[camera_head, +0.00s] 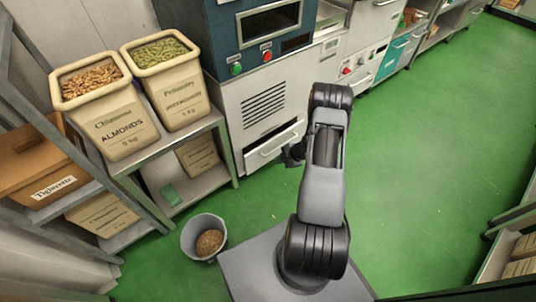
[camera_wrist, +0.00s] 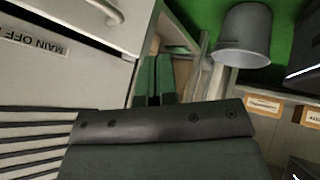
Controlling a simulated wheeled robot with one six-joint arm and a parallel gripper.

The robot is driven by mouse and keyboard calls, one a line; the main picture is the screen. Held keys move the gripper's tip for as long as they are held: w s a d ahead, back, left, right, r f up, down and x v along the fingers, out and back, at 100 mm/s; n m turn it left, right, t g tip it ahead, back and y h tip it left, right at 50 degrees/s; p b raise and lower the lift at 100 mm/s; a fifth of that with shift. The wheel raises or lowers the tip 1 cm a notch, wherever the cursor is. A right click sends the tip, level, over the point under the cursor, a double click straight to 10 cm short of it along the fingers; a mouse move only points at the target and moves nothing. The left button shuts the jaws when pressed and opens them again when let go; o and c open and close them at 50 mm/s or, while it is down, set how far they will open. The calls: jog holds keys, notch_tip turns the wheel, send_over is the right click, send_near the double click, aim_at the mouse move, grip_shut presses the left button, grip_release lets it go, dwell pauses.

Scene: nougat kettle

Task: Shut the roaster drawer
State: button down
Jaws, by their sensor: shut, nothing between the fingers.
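The roaster (camera_head: 262,100) is a dark blue and white machine at the top centre of the head view. Its drawer (camera_head: 272,150) is low on the white front and stands out a little, with a dark gap above it. My gripper (camera_head: 292,155) is at the drawer's right end, partly hidden by my arm; I cannot tell whether it touches. In the wrist view my gripper (camera_wrist: 155,80) shows two dark green fingers together and empty, beside a pale panel with a curved handle (camera_wrist: 112,12).
A grey bucket (camera_head: 204,238) with brown contents stands on the green floor; it also shows in the wrist view (camera_wrist: 243,35). A metal shelf (camera_head: 200,150) with almond and pistachio sacks is left. More machines line the wall right of the roaster.

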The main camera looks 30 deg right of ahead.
notch_tip(320, 180, down, 4)
jog(key=s+m+t+b, duration=0.2)
jog(key=m, duration=0.4)
jog(key=m+t+h+b, duration=0.3)
jog(key=m+t+b, duration=0.4)
jog(key=m, duration=1.9)
send_near(264, 147)
jog(key=x, duration=0.5)
jog(key=shift+f, duration=0.3)
jog(key=shift+w+a+r+b, duration=0.1)
jog(key=shift+w+b, duration=0.05)
jog(key=shift+w, duration=0.4)
jog(key=shift+w+a+r+b, duration=0.1)
jog(key=shift+w+b, duration=0.05)
jog(key=shift+w, duration=0.35)
